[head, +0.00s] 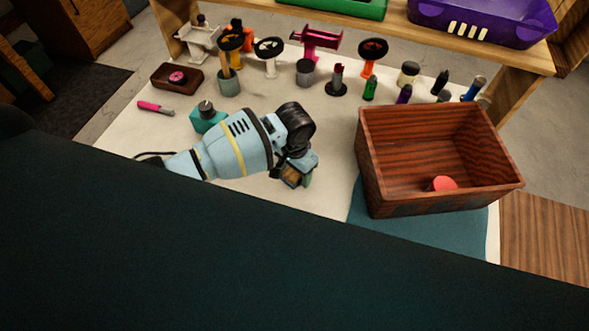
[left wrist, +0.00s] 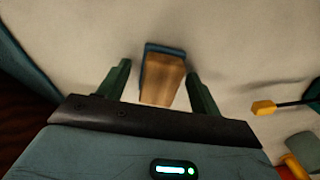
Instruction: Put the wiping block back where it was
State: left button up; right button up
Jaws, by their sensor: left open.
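The wiping block (left wrist: 163,78) is a wooden block with a blue-teal layer along its far edge. In the left wrist view it lies between the fingers of my left gripper (left wrist: 158,70), with gaps showing on both sides. In the head view the block (head: 290,177) is a small brown piece at my left gripper (head: 297,175), partly hidden by it. My left gripper is open, low over the pale tabletop. I cannot tell whether the block rests on the table. My right gripper is not in view.
A wooden box (head: 372,165) with a red round thing (head: 445,183) inside stands right, on a teal mat (head: 425,235). Several stands and bottles line the back. Pale table between gripper and box is clear.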

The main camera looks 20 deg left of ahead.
pick_arm(q)
jog(key=shift+r, duration=0.1)
notch_tip(320, 180, up, 12)
jog(key=p, duration=0.1)
jog(key=shift+p, duration=0.3)
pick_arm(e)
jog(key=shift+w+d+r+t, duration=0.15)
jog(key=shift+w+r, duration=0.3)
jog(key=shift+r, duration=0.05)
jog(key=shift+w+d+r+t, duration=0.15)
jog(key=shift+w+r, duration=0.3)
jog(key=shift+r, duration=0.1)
